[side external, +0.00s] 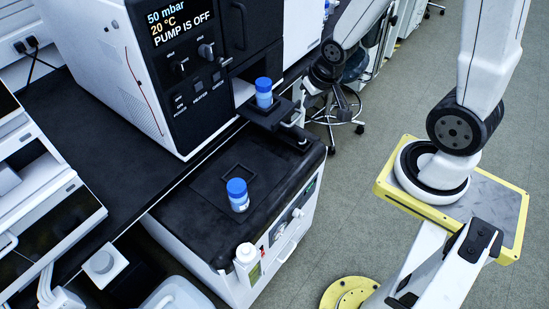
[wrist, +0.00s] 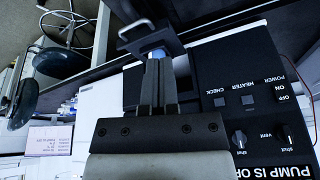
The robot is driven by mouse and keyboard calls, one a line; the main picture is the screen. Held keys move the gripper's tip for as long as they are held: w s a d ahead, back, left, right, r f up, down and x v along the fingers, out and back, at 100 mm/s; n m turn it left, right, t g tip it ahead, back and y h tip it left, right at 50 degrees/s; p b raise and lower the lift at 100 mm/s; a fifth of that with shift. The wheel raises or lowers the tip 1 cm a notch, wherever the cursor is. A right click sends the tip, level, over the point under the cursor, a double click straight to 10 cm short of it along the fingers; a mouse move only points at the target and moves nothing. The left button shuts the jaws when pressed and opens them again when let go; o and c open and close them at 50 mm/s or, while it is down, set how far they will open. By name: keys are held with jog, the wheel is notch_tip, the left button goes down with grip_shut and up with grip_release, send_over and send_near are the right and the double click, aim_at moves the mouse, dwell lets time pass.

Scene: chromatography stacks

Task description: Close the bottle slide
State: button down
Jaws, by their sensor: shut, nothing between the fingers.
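The bottle slide (side external: 262,118) is a black tray drawn out of the front of the white and black instrument, with a handle (side external: 298,132) at its outer end. A blue-capped bottle (side external: 264,96) stands upright on it. In the wrist view the slide (wrist: 165,38) and its handle (wrist: 136,32) show beyond my fingers, and the blue cap (wrist: 157,53) is partly hidden behind the fingertips. My gripper (wrist: 158,62) is shut and empty. In the side view my gripper (side external: 316,84) is near the slide's outer end, to the right of the bottle; contact cannot be told.
A second blue-capped bottle (side external: 238,196) stands on the black-topped unit (side external: 200,205) below. A white bottle (side external: 247,262) is at that unit's front corner. The instrument's panel (side external: 195,75) has knobs and switches. A stool (side external: 345,112) stands behind; open floor lies to the right.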

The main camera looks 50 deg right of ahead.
aim_at(264, 100)
jog(key=s+d+f+m+t+y, duration=0.1)
jog(key=s+d+f+m+t, duration=0.2)
jog(key=d+f+m, duration=0.6)
jog(key=d+m+t, duration=0.1)
jog(key=m, duration=0.3)
jog(key=shift+s+d+f+m+t, duration=0.15)
jog(key=shift+s+d+m+t, duration=0.15)
jog(key=shift+m, duration=0.1)
jog(key=shift+w+f, duration=0.1)
jog(key=shift+w+r+x, duration=0.25)
jog(key=shift+w+x, duration=0.05)
jog(key=shift+x, duration=1.85)
jog(key=shift+w+r+x, duration=0.25)
jog(key=shift+w+x, duration=0.05)
jog(key=shift+x, duration=1.9)
jog(key=shift+w+r+x, duration=0.25)
jog(key=shift+w+x, duration=0.05)
jog(key=shift+x, duration=1.85)
jog(key=shift+a, duration=0.15)
jog(key=w, duration=1.5)
jog(key=shift+w, duration=0.2)
